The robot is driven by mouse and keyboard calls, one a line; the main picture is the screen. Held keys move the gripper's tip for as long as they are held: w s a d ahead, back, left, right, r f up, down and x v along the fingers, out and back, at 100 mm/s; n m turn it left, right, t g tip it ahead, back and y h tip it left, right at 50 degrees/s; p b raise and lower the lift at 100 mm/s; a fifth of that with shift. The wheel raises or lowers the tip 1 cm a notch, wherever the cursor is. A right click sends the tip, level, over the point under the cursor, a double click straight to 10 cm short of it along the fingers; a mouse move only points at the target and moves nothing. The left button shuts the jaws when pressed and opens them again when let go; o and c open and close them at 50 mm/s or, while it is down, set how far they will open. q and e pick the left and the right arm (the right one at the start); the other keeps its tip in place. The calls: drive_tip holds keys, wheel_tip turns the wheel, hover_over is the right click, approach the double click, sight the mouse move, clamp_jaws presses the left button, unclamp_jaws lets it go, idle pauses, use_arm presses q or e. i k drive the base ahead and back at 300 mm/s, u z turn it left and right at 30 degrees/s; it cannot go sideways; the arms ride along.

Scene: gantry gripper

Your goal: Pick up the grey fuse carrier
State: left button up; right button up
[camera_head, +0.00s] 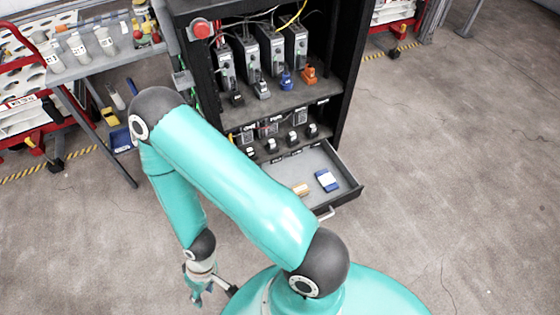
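A grey fuse carrier (262,90) sits on the upper shelf of the open black cabinet (341,85), in front of a grey module. A black carrier (237,98) stands to its left, a blue one (287,82) and an orange one (309,75) to its right.
An open drawer (350,193) juts out below the shelves, holding a blue item (327,180) and a tan item (301,189). A red button (201,29) is on the cabinet's left front. A workbench (85,62) stands at left. The floor at right is clear.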

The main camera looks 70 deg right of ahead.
sight(250, 152)
drive_tip(key=z, duration=0.15)
drive_tip(key=k, duration=0.4)
drive_tip(key=u, duration=1.15)
drive_tip(key=i, duration=0.15)
drive_tip(key=z, duration=3)
drive_tip(key=k, duration=0.55)
drive_tip(key=z, duration=0.2)
drive_tip(key=i, duration=1.85)
drive_tip(key=u, duration=0.1)
